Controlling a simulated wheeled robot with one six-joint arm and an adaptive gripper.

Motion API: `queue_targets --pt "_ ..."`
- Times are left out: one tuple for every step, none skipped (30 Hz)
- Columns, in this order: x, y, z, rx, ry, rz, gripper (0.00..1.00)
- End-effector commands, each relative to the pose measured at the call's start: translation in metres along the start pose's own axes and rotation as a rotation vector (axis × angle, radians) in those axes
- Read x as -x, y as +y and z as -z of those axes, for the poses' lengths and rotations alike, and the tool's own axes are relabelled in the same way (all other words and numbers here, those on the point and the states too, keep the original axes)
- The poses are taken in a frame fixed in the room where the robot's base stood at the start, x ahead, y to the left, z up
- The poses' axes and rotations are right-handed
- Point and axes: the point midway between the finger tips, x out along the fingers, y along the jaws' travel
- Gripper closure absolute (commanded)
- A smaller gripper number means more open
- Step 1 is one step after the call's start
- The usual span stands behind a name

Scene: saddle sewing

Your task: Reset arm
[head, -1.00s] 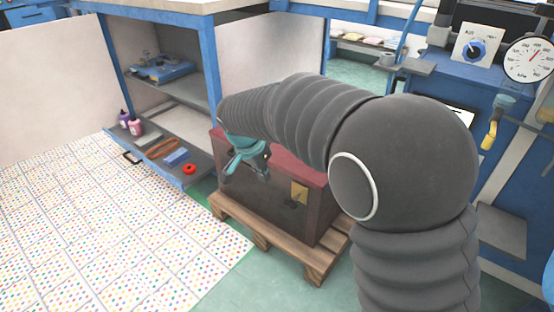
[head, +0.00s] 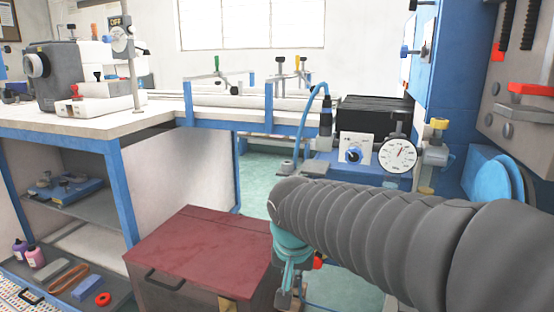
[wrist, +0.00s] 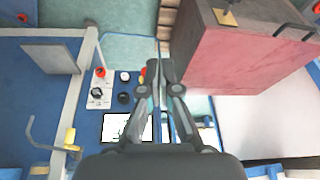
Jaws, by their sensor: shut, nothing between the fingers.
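My arm, in a grey ribbed sleeve, reaches in from the right in the head view. My gripper (head: 290,296) hangs at its end beside the right side of a red-topped chest, with its fingertips at the bottom of the picture. In the wrist view my gripper (wrist: 159,68) is shut, its two fingers together and empty. The chest (head: 205,243) has a dark red lid and a handle. It also shows in the wrist view (wrist: 245,55), right of the fingers.
A blue-framed workbench (head: 60,127) with a sewing machine (head: 75,68) stands at the left. Its lower shelf holds bottles, a blue block (head: 87,287) and a red ring (head: 103,299). A blue machine with a gauge (head: 398,154) stands behind my arm. Green floor shows between.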

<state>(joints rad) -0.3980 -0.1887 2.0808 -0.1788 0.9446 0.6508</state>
Motion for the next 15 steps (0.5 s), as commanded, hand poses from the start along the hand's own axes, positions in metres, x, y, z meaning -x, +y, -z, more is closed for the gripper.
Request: queue_targets --pt "0.012 0.017 -0.004 0.002 0.01 0.006 1.0" --pt "0.017 0.026 -0.007 0.008 0.015 0.009 1.0" --pt "0.023 0.037 -0.012 0.017 0.021 0.013 1.0" --pt "0.027 0.045 -0.016 0.024 0.025 0.016 1.0" --pt "0.031 0.053 -0.02 0.03 0.03 0.018 1.0" --pt "0.036 0.063 -0.025 0.04 0.037 0.021 1.0" --pt "0.039 0.07 -0.03 0.046 0.042 0.023 1.0" --pt "0.043 0.077 -0.034 0.052 0.048 0.026 1.0" --pt "0.047 0.086 -0.041 0.062 0.056 0.027 1.0" --pt "0.05 0.093 -0.046 0.069 0.062 0.028 1.0" --pt "0.053 0.099 -0.051 0.075 0.068 0.03 1.0" --pt "0.056 0.106 -0.058 0.085 0.076 0.031 1.0" --pt "0.059 0.112 -0.062 0.091 0.084 0.032 1.0" --pt "0.06 0.117 -0.068 0.099 0.091 0.032 1.0" --pt "0.063 0.123 -0.074 0.107 0.099 0.033 1.0"
